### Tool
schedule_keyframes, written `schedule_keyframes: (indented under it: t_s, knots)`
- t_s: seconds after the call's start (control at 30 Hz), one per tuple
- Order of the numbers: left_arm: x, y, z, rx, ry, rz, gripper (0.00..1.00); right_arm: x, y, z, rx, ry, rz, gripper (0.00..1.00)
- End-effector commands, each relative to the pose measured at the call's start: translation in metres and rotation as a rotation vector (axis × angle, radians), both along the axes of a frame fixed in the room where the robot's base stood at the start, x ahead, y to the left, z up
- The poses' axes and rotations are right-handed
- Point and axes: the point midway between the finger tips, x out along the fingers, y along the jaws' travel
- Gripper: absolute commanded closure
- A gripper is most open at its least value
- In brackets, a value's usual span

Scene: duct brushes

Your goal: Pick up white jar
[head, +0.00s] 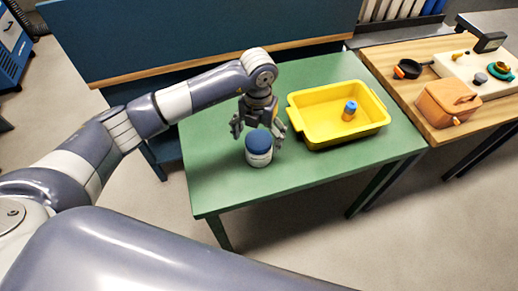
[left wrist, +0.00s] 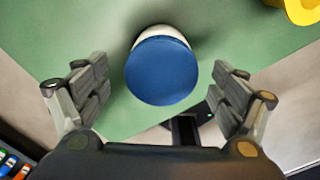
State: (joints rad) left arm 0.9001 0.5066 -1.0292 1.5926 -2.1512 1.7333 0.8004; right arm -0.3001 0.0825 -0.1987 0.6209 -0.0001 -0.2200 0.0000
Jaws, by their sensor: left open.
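The white jar (head: 259,156) with a blue lid stands upright on the green table (head: 225,192). In the left wrist view the jar shows its round blue lid (left wrist: 161,72) and a strip of white body behind it. My left gripper (head: 258,133) is open above the jar. In the left wrist view its fingers (left wrist: 160,100) stand apart on either side of the lid, with green table showing between each finger and the jar. My right gripper is not in view.
A yellow tray (head: 312,137) with a small blue and orange object (head: 350,110) inside stands right of the jar. A wooden table (head: 408,98) with an orange container (head: 448,102) stands farther right. The front of the green table is clear.

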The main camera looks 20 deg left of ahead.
Motion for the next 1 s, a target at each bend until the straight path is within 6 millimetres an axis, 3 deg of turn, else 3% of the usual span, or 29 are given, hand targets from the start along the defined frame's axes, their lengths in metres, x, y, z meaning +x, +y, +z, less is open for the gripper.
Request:
schedule_keyframes:
  t_s: [0.27, 0.53, 0.83, 0.87, 1.0]
  knots:
    - [0.0, -0.001, -0.024, -0.003, 0.001, -0.001, 0.12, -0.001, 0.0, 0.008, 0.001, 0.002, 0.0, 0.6]
    - [0.0, -0.002, -0.063, -0.004, 0.0, -0.002, 0.12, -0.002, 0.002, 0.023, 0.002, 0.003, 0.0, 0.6]
    - [0.0, -0.001, -0.071, -0.004, -0.002, -0.003, 0.12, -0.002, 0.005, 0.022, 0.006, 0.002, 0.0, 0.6]
    - [0.0, -0.001, -0.071, -0.004, -0.002, -0.003, 0.14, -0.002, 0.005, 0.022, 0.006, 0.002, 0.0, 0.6]
    - [0.0, -0.001, -0.071, -0.004, -0.002, -0.002, 0.46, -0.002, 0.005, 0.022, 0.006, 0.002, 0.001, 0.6]
